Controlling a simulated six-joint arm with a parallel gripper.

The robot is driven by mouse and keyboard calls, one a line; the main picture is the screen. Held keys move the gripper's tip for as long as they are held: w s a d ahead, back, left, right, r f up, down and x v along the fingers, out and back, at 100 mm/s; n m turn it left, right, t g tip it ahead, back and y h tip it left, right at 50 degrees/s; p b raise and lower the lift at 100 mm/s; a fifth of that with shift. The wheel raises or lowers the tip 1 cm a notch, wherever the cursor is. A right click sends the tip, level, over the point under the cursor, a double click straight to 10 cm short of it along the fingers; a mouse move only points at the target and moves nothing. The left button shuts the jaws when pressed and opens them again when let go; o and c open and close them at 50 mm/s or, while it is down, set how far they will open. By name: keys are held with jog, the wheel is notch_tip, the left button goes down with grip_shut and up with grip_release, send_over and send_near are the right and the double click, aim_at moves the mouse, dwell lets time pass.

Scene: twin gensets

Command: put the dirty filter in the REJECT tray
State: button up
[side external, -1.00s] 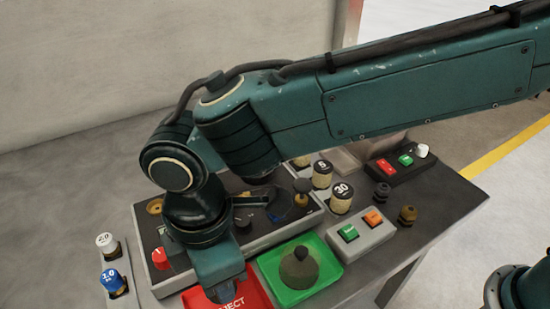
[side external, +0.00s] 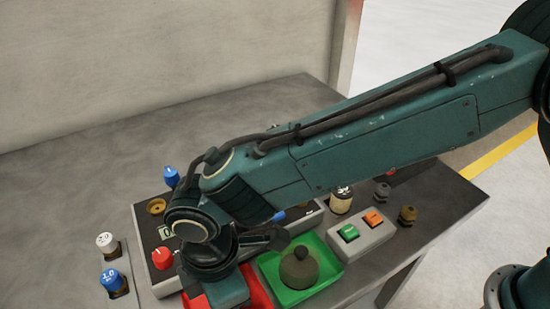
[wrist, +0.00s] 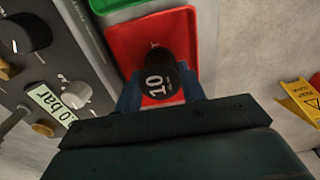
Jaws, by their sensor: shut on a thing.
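My gripper (wrist: 158,90) is shut on a dark filter (wrist: 157,68) with a white 10 on its black end, seen in the wrist view. The filter is over the red tray (wrist: 190,40), within its outline; I cannot tell whether it touches the floor of the tray. In the side view my gripper (side external: 226,294) is low over the red REJECT tray (side external: 257,287), covering most of it and hiding the filter.
The green tray (side external: 327,264) beside it holds a dark knobbed object (side external: 299,268). A control panel (side external: 146,225) with a red knob (side external: 162,257) lies behind. White-capped (side external: 107,243) and blue-capped (side external: 113,280) filters stand at left. A button box (side external: 372,240) is at right.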

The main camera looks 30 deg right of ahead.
jog(key=shift+f, duration=0.1)
jog(key=o, duration=1)
notch_tip(320, 180, up, 12)
jog(key=shift+r, duration=0.15)
dwell(0.3)
dwell(0.5)
